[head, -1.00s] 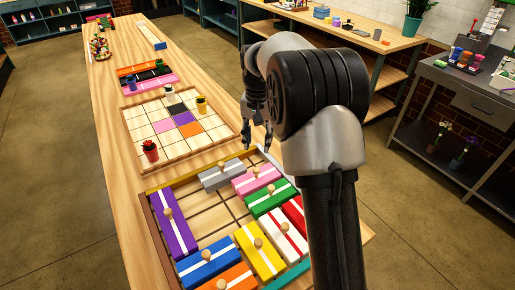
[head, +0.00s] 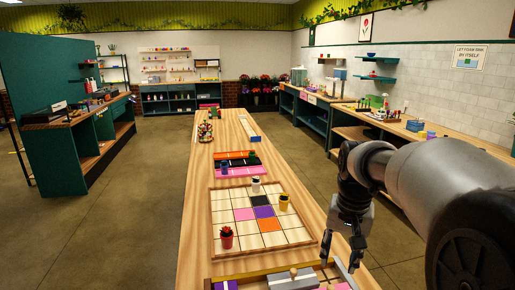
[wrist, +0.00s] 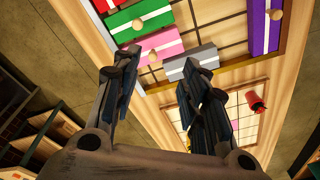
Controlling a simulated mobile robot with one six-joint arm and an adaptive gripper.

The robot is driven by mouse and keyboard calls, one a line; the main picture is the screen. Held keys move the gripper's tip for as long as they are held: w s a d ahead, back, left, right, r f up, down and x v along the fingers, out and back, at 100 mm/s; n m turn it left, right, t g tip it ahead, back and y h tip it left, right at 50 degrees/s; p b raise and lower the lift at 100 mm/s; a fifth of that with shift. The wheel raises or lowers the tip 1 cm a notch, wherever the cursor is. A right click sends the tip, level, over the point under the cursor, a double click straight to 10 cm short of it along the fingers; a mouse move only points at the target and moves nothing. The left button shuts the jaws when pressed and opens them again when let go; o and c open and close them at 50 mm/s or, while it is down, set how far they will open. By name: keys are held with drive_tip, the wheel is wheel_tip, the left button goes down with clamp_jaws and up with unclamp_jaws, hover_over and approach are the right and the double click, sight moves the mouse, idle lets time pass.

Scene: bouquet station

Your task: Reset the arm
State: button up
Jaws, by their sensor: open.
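My gripper (head: 357,247) is open and empty. In the head view it hangs at the right edge of the long wooden table (head: 190,240), fingers pointing down, with my arm reaching in from the right. In the wrist view the two dark fingers of my gripper (wrist: 158,75) stand apart with nothing between them. Beyond the fingers lies the tray of coloured blocks, with a grey block (wrist: 190,62), a pink block (wrist: 160,58) and a green block (wrist: 135,22).
A wooden grid board (head: 213,215) with coloured squares holds a red pot (head: 227,240), a yellow pot (head: 284,203) and a white pot (head: 256,184). A pink strip (head: 240,171) lies behind it. A purple block (wrist: 265,25) sits in the block tray. Open floor (head: 140,215) lies left of the table.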

drive_tip(key=s+a+n+t, duration=0.1)
drive_tip(key=s+a+n, duration=0.1)
drive_tip(key=s, duration=1)
drive_tip(key=s+a+n+t, duration=0.2)
drive_tip(key=s+a, duration=0.1)
drive_tip(key=s, duration=0.9)
drive_tip(key=shift+s+a+n, duration=0.15)
drive_tip(key=shift+s+n, duration=0.25)
